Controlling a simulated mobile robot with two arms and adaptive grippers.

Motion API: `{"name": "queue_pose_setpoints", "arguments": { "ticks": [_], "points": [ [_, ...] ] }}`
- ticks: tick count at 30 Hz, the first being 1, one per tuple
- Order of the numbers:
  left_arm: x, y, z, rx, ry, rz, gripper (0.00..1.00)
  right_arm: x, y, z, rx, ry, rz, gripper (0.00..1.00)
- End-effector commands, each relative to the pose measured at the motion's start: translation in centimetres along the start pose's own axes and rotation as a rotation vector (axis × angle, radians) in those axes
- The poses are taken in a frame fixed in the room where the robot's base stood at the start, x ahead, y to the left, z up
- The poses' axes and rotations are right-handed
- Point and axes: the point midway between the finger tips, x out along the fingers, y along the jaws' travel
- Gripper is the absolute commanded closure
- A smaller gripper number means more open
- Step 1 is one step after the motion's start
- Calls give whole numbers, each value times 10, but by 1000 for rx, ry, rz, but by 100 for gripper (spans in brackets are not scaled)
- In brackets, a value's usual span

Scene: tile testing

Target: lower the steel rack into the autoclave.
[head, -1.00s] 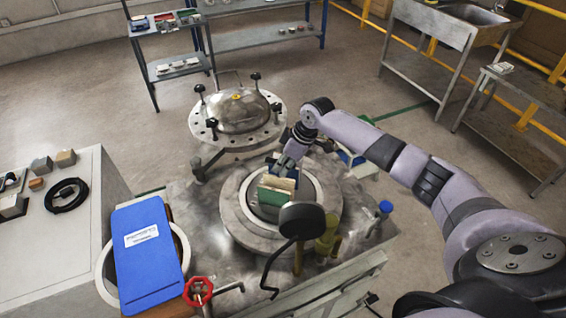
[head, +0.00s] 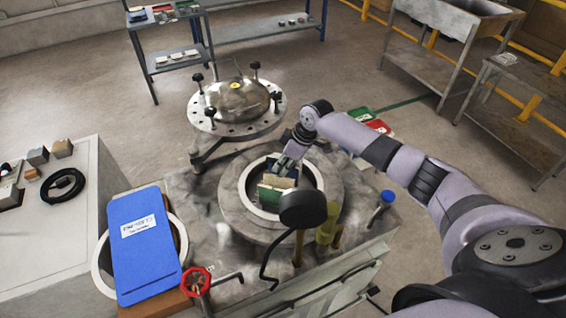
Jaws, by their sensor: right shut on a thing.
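The autoclave (head: 232,195) is a round steel vessel in the middle of the head view, its mouth open upward. The steel rack (head: 276,190) carries upright tiles in cream, green and dark blue. It is in the autoclave's mouth, inside the ring as seen from above; its base and depth are hidden. My right gripper (head: 286,166) reaches in from the right and is shut on the rack's upper part; the fingertips are hard to make out. The domed lid (head: 238,101) is off the vessel, on its flange behind it. My left gripper is not in view.
A black gauge (head: 302,208) stands at the vessel's front right, close to the mouth. A white bench (head: 55,228) is at left.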

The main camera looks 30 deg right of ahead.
Motion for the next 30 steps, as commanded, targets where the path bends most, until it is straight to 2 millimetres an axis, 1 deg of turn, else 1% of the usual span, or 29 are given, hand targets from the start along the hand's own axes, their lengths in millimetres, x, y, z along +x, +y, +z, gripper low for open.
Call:
{"name": "queue_pose_setpoints", "arguments": {
  "ticks": [1, 24, 30],
  "points": [
    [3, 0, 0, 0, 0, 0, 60, 1, 1, -2, -1, 8, 3, 100],
    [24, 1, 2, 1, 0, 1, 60, 36, 1, 12, 0, 9, 3, 100],
    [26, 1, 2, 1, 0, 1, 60, 39, 1, 14, 0, 9, 3, 100]
  ]
}}
